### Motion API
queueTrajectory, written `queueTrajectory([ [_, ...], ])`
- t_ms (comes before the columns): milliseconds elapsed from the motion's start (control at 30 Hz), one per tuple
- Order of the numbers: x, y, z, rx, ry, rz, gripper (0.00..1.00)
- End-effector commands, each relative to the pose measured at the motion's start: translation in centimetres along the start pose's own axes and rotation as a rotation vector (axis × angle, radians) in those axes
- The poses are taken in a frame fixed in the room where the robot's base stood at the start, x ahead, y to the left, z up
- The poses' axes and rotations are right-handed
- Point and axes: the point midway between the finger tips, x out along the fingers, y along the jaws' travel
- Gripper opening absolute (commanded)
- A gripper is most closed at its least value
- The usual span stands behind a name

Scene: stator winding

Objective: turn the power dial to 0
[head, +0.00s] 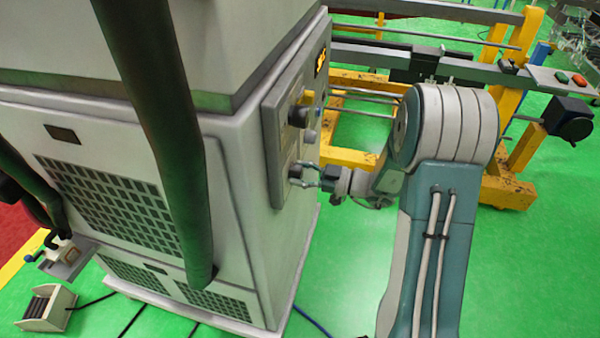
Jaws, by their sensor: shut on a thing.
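A grey control panel (272,139) is on the right side face of the machine cabinet and is seen at a steep angle. A small dial (294,172) sits low on the panel. My gripper (304,174) is at this dial from the right, with its fingers shut on it. The fingers cover part of the dial, and its pointer and marks cannot be read. A larger dark knob (299,116) is higher on the same panel, with a small blue-grey knob (309,136) just below it. No label shows which is the power dial.
The grey cabinet (232,190) fills the left, with a dark thick pipe (165,120) in front. A yellow frame (507,190) with rails and a green and a red button (570,78) stands behind my arm. A foot pedal (46,307) lies at lower left. Green floor is clear at lower right.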

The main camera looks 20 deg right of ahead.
Motion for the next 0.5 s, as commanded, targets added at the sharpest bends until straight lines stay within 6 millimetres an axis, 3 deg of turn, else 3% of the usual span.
queueTrajectory([
  [400, -0.01, -0.14, 0.29, -0.003, -0.007, -0.001, 0.08],
  [433, -0.01, -0.14, 0.29, -0.003, -0.007, -0.001, 0.6],
  [500, 0.0, -0.12, 0.26, -0.003, -0.007, -0.001, 0.9],
])
